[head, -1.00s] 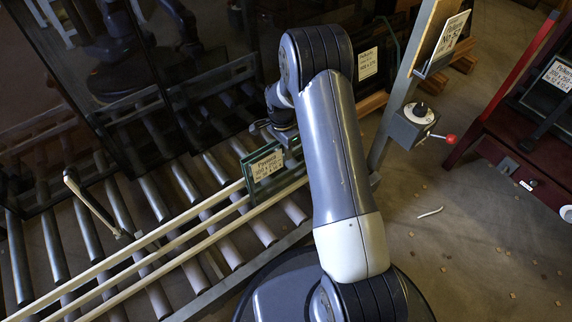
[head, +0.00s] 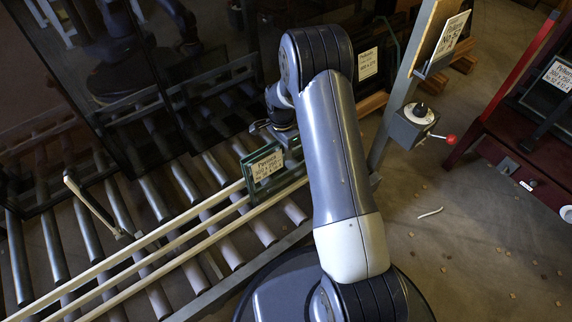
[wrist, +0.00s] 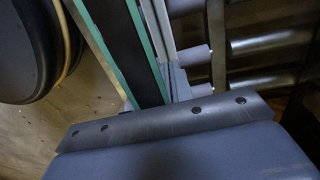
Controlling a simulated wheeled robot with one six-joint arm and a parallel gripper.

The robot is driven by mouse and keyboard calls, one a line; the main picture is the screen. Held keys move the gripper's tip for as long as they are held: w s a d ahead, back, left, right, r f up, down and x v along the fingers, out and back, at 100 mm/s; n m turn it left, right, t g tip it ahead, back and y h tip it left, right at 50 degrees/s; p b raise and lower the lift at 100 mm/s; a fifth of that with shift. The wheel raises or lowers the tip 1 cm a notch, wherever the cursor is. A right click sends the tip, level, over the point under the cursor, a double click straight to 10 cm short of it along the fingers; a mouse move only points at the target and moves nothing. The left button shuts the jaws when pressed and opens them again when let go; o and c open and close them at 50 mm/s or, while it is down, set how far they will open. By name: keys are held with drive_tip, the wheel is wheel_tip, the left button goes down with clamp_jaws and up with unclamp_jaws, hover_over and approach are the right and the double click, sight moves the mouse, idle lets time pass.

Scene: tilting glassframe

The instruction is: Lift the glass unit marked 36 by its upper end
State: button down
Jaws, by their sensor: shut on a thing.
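A glass unit with green edges and a white label (head: 265,166) is at the right end of the wooden rails in the head view. The label's number is too small to read surely. In the wrist view the unit (wrist: 112,48) shows as two green edges with a dark strip between them, running down to a grey jaw plate. My gripper (head: 288,138) is shut on the unit's upper end, partly hidden by my arm. The jaw plate (wrist: 165,122) covers the place of contact in the wrist view. The unit's lower edge shows in front of the rails.
Pale wooden rails (head: 150,238) run over a roller conveyor (head: 185,180) at left. Dark glass panes stand behind it. A post with a grey box and red-knobbed lever (head: 412,125) stands to the right.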

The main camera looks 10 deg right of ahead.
wheel_tip(320, 180, up, 18)
drive_tip(key=p, duration=0.6)
drive_tip(key=shift+r+p, duration=0.15)
drive_tip(key=shift+p, duration=0.25)
